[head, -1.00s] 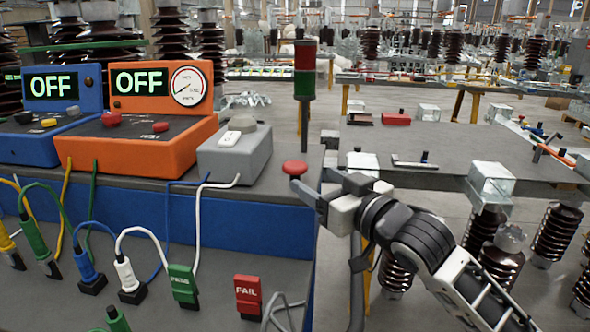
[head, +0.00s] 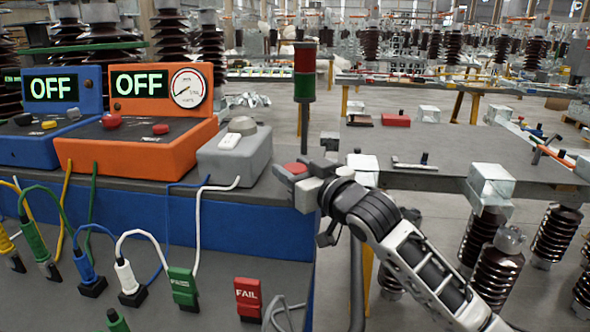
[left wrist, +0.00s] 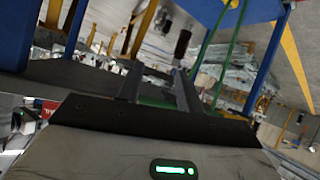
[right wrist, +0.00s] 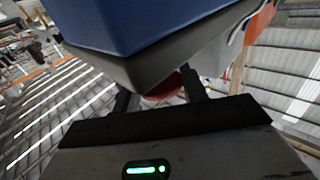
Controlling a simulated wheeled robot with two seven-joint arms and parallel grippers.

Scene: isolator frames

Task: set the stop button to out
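The stop button (head: 296,168) is a red dome at the right front corner of the dark grey bench top. My right gripper (head: 304,165) is at this button, with its fingers apart and one on either side of it. In the right wrist view the red button (right wrist: 166,86) shows between the fingertips, partly hidden below the bench edge. I cannot tell whether the fingers touch it. My left gripper (left wrist: 158,85) shows only in the left wrist view, with its fingers apart and nothing between them.
A signal tower (head: 305,85) stands just behind the button. A grey box (head: 235,155) and an orange unit (head: 135,145) reading OFF stand to the left. A grey table (head: 440,160) is at the right.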

